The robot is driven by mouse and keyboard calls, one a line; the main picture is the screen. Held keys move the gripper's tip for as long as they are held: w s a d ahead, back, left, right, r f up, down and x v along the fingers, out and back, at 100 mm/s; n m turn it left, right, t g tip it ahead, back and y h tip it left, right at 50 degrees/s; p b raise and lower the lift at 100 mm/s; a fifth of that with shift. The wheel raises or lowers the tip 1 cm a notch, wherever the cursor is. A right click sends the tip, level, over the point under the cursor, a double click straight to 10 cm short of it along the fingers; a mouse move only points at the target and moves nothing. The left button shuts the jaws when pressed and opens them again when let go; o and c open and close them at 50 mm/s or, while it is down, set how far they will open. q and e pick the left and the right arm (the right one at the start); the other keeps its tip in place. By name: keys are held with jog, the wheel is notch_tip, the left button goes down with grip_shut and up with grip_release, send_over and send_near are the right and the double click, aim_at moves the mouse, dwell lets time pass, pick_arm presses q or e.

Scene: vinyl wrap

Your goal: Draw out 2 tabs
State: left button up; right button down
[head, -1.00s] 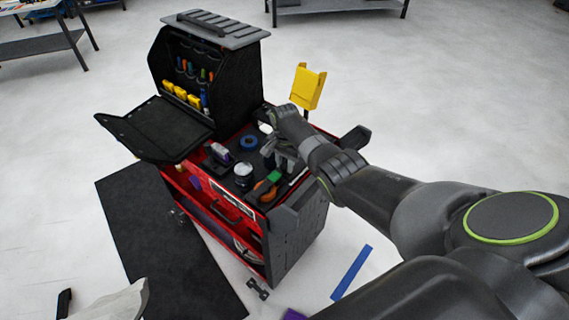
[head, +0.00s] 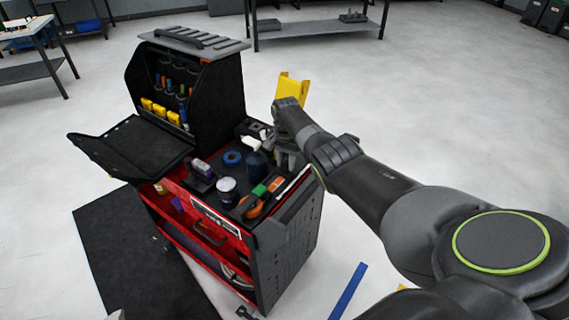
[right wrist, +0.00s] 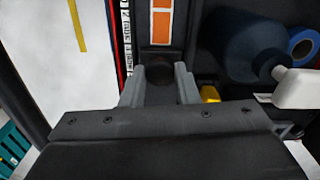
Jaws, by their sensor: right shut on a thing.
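My right gripper (head: 284,160) reaches down over the right rear part of the tool cart's top tray. In the right wrist view its two fingers (right wrist: 160,78) stand a little apart, shut on a dark holder (right wrist: 159,68) with an orange-marked face (right wrist: 161,22). The orange patch also shows in the head view (head: 276,186), just in front of the gripper. My arm and the fingers hide part of the holder. I cannot make out separate tabs on it. My left gripper is not in view.
The red and black cart (head: 285,255) stands open. Around the gripper are a dark bottle (head: 258,166), a blue tape roll (head: 233,158), a jar (head: 227,188) and an orange-handled tool (head: 252,208). Floor to the right is mostly clear.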

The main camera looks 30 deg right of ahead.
aim_at(285, 164)
jog(key=c, duration=1.1)
grip_release()
jog(key=shift+r, duration=0.55)
notch_tip(285, 164, up, 6)
jog(key=shift+w+r+p, duration=0.1)
jog(key=shift+p, duration=0.45)
notch_tip(285, 164, up, 10)
jog(key=b, duration=0.1)
